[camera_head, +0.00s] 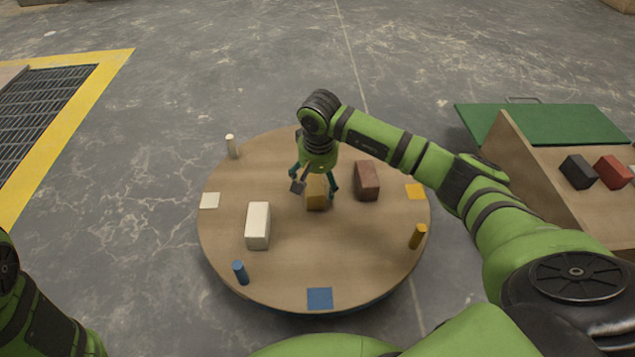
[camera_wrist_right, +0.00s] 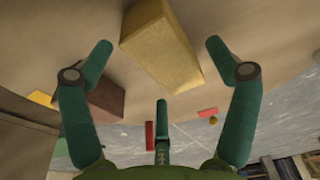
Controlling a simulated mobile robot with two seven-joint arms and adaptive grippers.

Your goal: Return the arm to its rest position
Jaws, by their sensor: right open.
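My right arm (camera_head: 400,150) reaches in from the right over a round wooden table. My right gripper (camera_head: 315,187) points down at the table's middle, its fingers spread around or just above a yellow block (camera_head: 316,193). In the right wrist view the yellow block (camera_wrist_right: 160,45) lies beyond the open fingers (camera_wrist_right: 160,75), with gaps on both sides. No contact shows. My left arm (camera_head: 35,310) shows only in part at the lower left; its gripper is out of view.
The round table (camera_head: 320,265) also bears a white block (camera_head: 258,226), a reddish-brown block (camera_head: 366,181), a white peg (camera_head: 232,146), a blue peg (camera_head: 240,272), an orange peg (camera_head: 418,236) and coloured squares. A wooden bin (camera_head: 535,190) with a black block (camera_head: 578,171) and red block (camera_head: 612,172) stands right.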

